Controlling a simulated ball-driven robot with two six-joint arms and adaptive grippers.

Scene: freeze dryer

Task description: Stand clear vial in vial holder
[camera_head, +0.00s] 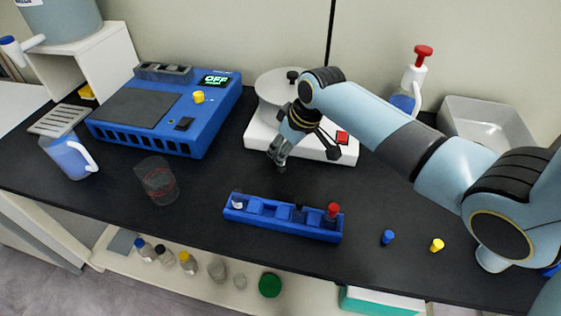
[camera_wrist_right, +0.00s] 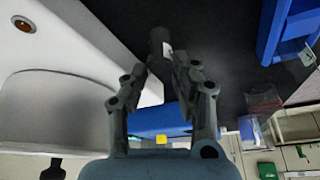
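The blue vial holder (camera_head: 268,224) lies on the black bench in front of my right gripper (camera_head: 279,158), and its corner shows at the upper right of the right wrist view (camera_wrist_right: 273,32). A pale-capped vial (camera_head: 238,201) stands in its left end and a red-capped vial (camera_head: 332,211) in its right end. My right gripper also shows in the wrist view (camera_wrist_right: 160,72). Its fingers appear closed around a dark-looking, see-through cylinder with a white label, which seems to be the clear vial (camera_wrist_right: 158,42). The vial is apart from the holder. My left gripper is out of view.
A white balance (camera_head: 262,142) stands behind my right gripper. A blue hotplate device (camera_head: 190,135) and a clear beaker (camera_head: 158,180) are to the left. A blue cap (camera_head: 388,237) and a yellow cap (camera_head: 437,245) lie right of the holder.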

